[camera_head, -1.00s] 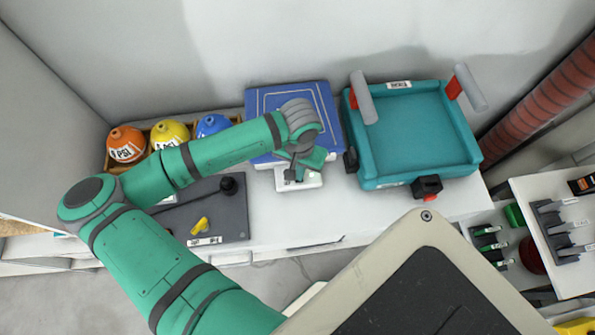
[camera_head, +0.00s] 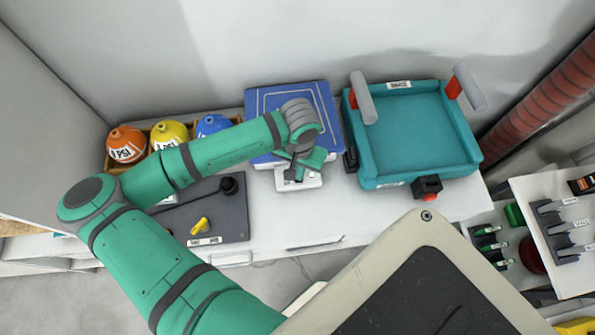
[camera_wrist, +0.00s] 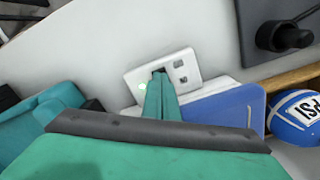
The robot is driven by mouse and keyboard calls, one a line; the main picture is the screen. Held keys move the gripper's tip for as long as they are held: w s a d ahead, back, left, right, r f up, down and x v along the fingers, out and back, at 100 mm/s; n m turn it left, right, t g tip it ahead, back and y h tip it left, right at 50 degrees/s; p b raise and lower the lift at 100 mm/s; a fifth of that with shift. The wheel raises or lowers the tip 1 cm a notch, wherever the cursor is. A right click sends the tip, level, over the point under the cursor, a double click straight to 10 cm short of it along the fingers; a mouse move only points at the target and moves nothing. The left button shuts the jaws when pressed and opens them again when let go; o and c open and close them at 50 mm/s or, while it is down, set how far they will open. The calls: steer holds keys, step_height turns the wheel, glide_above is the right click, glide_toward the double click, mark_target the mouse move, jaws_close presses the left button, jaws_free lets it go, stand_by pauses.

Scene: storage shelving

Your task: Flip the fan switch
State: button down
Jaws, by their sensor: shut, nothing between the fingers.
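A small white switch plate (camera_wrist: 183,70) lies on the white counter at the front edge of a blue box. It has dark marks and a small pale green spot on its left part. It also shows in the head view (camera_head: 311,182), partly covered by my gripper. My gripper (camera_wrist: 160,78) is shut and empty. Its fingertips are over the plate's middle, at a dark slot; they hide part of it, and I cannot tell whether they touch. In the head view my gripper (camera_head: 292,176) is above the plate's left part. No label naming a fan is readable.
The blue box (camera_head: 262,100) stands behind the plate. A teal tray (camera_head: 425,178) with grey handles is to the right. A dark panel with a black knob (camera_head: 229,186) and yellow knob (camera_head: 201,226) is left. Orange, yellow and blue balls sit behind.

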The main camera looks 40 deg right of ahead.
steer(key=shift+f, duration=0.75)
stand_by(0.8)
step_height(320, 180, up, 7)
stand_by(1.0)
stand_by(0.4)
